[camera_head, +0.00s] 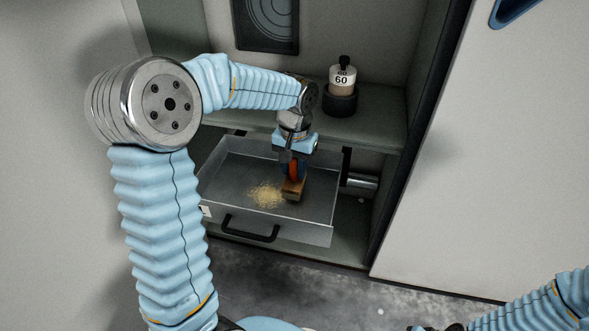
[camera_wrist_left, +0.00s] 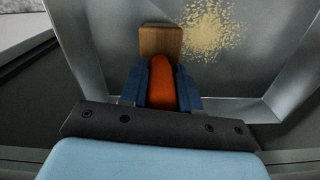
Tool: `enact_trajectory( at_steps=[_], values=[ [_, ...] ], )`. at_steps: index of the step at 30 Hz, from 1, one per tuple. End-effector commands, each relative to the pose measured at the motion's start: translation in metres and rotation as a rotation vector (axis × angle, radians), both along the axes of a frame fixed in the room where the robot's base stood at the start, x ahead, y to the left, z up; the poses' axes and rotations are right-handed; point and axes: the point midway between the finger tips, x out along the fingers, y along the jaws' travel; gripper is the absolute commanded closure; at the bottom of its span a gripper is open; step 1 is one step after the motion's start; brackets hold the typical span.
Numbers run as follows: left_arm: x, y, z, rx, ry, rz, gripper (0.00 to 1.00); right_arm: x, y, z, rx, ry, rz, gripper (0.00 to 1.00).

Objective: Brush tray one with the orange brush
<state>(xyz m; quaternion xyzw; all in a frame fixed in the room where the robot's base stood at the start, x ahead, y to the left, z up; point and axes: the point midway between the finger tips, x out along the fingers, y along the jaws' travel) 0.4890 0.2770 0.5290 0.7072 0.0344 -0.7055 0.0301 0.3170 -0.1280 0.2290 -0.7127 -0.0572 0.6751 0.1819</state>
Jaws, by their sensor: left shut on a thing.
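My left gripper (camera_head: 293,165) is shut on the orange handle of the brush (camera_head: 293,188), whose block is brown wood. The brush is held upright with its block low inside the open grey tray (camera_head: 318,234); whether bristles touch the floor of the tray I cannot tell. A pile of yellowish fibre or dust (camera_head: 265,196) lies on the tray floor just left of the brush. In the left wrist view the brush block (camera_wrist_left: 161,41) shows beyond the blue fingers, with the pile (camera_wrist_left: 214,28) to its right. The right gripper is not clearly visible; only part of my right arm shows at bottom right.
The tray has a black front handle (camera_head: 251,230) and sticks out of a grey-green cabinet. Above it, a shelf (camera_head: 372,122) carries a jar (camera_head: 342,77) marked 60 in a dark holder. A metal cylinder (camera_head: 360,181) lies right of the tray. A pale panel (camera_head: 470,160) stands at right.

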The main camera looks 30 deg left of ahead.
Motion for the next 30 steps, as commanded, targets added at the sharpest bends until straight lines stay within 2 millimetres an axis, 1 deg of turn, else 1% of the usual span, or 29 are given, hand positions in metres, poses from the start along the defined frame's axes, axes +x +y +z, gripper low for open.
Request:
enact_trajectory(
  at_steps=[1, 4, 18, 21, 30],
  values=[
    [0.000, 0.000, 0.008, 0.000, 0.002, -0.001, 0.93, 0.000, -0.001, 0.009, -0.001, -0.001, 0.000, 0.60],
    [0.000, 0.000, 0.017, 0.000, 0.002, -0.002, 0.93, 0.000, -0.002, 0.016, -0.003, -0.002, -0.003, 0.60],
    [0.002, 0.003, 0.057, 0.000, 0.002, -0.002, 0.93, -0.004, 0.008, 0.050, 0.010, 0.005, 0.013, 0.60],
    [0.002, 0.003, 0.060, 0.000, 0.002, -0.002, 0.93, -0.004, 0.009, 0.052, 0.012, 0.006, 0.016, 0.60],
    [0.002, 0.003, 0.059, 0.000, 0.002, -0.003, 0.93, -0.004, 0.009, 0.051, 0.012, 0.006, 0.017, 0.60]
  ],
)
